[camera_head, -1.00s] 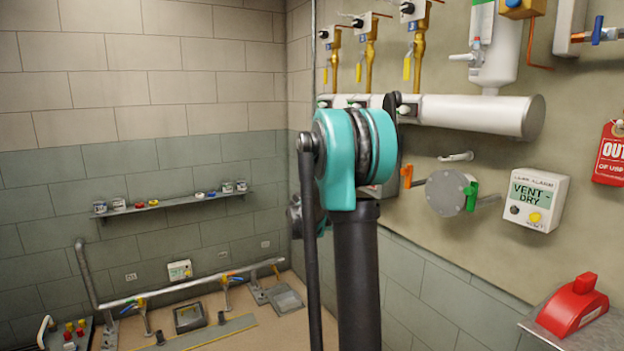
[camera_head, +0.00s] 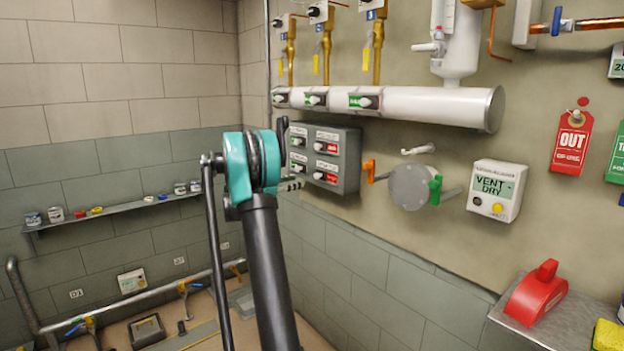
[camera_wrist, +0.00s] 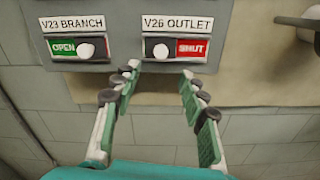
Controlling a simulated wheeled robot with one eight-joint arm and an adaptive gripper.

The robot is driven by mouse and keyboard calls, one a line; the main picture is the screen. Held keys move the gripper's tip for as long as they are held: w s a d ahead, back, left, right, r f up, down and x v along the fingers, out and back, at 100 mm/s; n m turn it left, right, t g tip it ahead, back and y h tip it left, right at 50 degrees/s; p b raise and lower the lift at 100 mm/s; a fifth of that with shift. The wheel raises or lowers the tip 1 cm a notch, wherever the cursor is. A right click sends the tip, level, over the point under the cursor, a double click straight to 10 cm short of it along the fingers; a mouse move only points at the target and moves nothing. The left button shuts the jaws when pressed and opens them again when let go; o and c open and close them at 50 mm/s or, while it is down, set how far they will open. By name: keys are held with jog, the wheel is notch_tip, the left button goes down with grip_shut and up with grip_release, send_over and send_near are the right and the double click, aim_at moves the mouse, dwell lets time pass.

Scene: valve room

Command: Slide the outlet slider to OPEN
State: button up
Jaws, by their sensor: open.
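The V26 OUTLET slider (camera_wrist: 177,50) is on the grey panel, under its label. Its white knob (camera_wrist: 160,51) sits towards the left of the slot, and the red SHUT field shows to its right. My gripper (camera_wrist: 159,76) is open and empty just below the outlet slider, its green-padded fingers spread to either side of the knob. I cannot tell whether a fingertip touches the panel. In the head view the grey panel (camera_head: 349,160) is on the right wall, and my arm stands at its left, with little of the gripper showing.
The V23 BRANCH slider (camera_wrist: 79,49), left of the outlet, shows green OPEN. An orange-handled valve (camera_head: 369,170) and a round grey plate (camera_head: 409,188) are right of the panel. A white pipe (camera_head: 430,105) runs above. The wall below is clear.

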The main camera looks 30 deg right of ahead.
aim_at(315, 177)
jog(key=d, duration=1)
jog(key=shift+w, duration=0.3)
grip_shut()
